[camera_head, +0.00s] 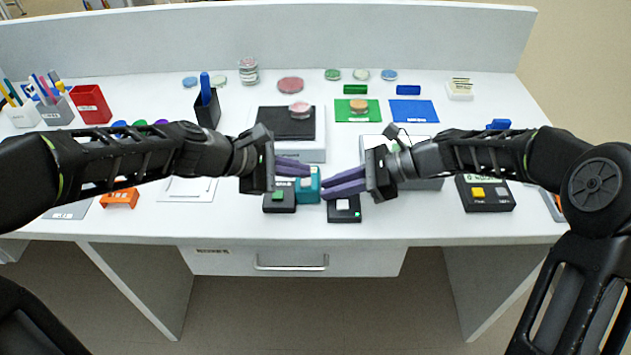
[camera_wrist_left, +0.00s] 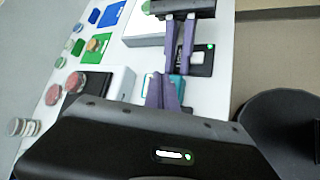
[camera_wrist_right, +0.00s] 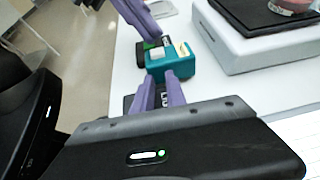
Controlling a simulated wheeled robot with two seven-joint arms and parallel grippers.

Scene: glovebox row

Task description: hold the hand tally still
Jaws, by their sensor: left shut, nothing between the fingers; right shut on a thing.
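The hand tally, a teal box (camera_head: 308,190), stands near the front middle of the table. In the right wrist view the tally (camera_wrist_right: 205,55) shows a pale key and a small yellow-edged label. My right gripper (camera_head: 324,187) is shut on the tally from its right side; its fingertips (camera_wrist_right: 166,78) are at the teal body. My left gripper (camera_head: 307,168) is shut and empty, its purple fingers just behind and above the tally; whether they touch it I cannot tell. In the left wrist view the tally (camera_wrist_left: 177,86) is partly hidden behind the left fingers.
A black box with a green button (camera_head: 279,195) stands left of the tally, and one with a pale button (camera_head: 343,209) stands right. A scale (camera_head: 314,148) with a red dish (camera_head: 300,109) is behind. A black two-button device (camera_head: 486,194) is further right.

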